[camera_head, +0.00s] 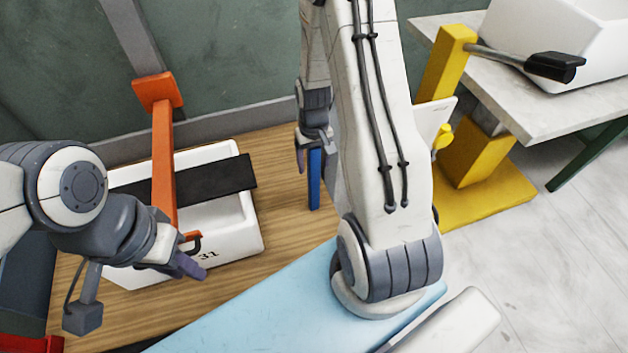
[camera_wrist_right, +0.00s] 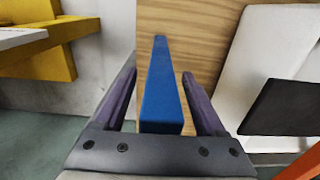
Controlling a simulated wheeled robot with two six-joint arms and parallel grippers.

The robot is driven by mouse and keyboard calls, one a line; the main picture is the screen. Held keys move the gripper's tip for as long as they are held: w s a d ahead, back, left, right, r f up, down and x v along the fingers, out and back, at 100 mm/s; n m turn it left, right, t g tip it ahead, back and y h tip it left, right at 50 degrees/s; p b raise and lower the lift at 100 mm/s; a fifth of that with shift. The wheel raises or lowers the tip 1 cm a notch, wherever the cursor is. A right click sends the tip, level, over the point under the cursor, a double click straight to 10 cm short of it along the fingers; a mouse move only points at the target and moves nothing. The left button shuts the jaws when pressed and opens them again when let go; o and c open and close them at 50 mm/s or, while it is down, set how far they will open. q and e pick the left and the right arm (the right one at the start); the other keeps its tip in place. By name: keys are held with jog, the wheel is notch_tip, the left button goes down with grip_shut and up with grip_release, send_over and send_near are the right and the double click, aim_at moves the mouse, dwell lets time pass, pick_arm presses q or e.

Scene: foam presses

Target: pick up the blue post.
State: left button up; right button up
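The blue post (camera_head: 314,180) stands upright on the wooden surface, right of the white tray. My right gripper (camera_head: 311,150) is at its upper part in the head view, pointing down. In the right wrist view the blue post (camera_wrist_right: 160,92) runs between the two purple fingers of my right gripper (camera_wrist_right: 159,76). The fingers are spread, with a visible gap on each side of the post. My left gripper (camera_head: 188,264) hangs in front of the white tray, away from the post; its finger opening is not clear.
A yellow press (camera_head: 440,65) with a black-handled lever stands right, by a grey table (camera_head: 480,85). A light blue surface (camera_head: 260,310) lies in front.

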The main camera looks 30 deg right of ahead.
grip_shut()
dwell(1.3)
